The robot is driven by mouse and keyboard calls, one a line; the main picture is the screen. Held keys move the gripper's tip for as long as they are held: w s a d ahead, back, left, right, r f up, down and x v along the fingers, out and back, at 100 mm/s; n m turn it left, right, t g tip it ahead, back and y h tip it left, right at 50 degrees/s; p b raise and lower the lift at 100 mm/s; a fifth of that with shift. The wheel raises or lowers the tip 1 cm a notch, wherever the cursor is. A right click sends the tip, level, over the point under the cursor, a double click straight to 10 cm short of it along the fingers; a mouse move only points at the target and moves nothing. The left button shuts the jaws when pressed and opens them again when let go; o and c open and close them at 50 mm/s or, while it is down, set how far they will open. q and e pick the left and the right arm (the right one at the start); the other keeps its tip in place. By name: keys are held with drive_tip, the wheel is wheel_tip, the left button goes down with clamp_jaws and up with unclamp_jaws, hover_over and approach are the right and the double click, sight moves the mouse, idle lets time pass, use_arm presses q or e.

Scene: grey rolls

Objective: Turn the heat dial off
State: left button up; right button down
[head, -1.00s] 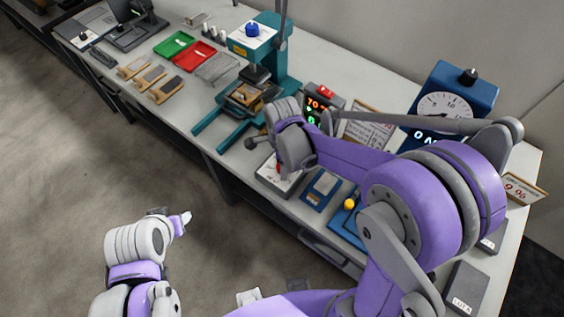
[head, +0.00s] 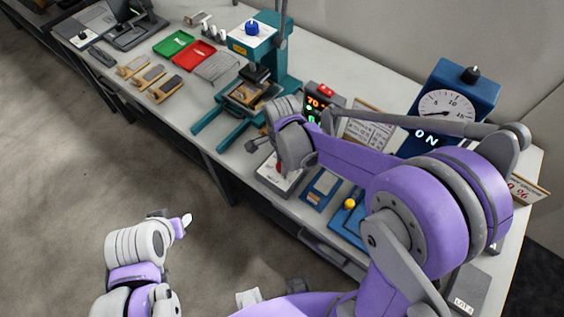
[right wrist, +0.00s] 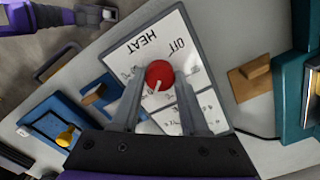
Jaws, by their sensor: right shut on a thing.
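The heat dial (right wrist: 159,74) is a round red knob with a white pointer mark, on a white panel (right wrist: 135,62) lettered HEAT and OFF. In the right wrist view the mark points down and slightly left, away from the OFF lettering. My right gripper (right wrist: 161,88) is shut on the dial, one finger on each side. In the head view the panel (head: 270,180) stands near the bench's front edge, and my right wrist hides most of the dial. My left gripper (head: 184,222) is off the bench over the floor; its jaw opening is unclear.
A teal press (head: 262,60) stands beside the panel. A display (head: 322,105) with lit digits is behind my right arm. A blue gauge box (head: 452,85) reading ON stands at the right. A blue fixture with a yellow ball (head: 349,204) lies near the front edge.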

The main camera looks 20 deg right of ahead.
drive_tip(key=n+b, duration=0.1)
drive_tip(key=n, duration=0.2)
drive_tip(key=shift+f+n, duration=0.1)
drive_tip(key=shift+n, duration=0.2)
drive_tip(key=n+b, duration=0.1)
drive_tip(key=n, duration=0.3)
drive_tip(key=shift+n, duration=0.3)
drive_tip(key=n+b, duration=0.1)
drive_tip(key=n, duration=0.3)
drive_tip(key=n+b, duration=0.1)
drive_tip(key=n, duration=0.7)
drive_tip(key=shift+n+b, duration=0.3)
drive_tip(key=n, duration=0.4)
drive_tip(key=shift+n, duration=0.3)
drive_tip(key=n+b, duration=0.1)
drive_tip(key=n, duration=0.3)
use_arm(q)
wheel_tip(320, 180, down, 7)
drive_tip(key=s, duration=0.2)
drive_tip(key=shift+s+f, duration=0.15)
drive_tip(key=shift+f, duration=0.05)
use_arm(e)
drive_tip(key=shift+n, duration=2.4)
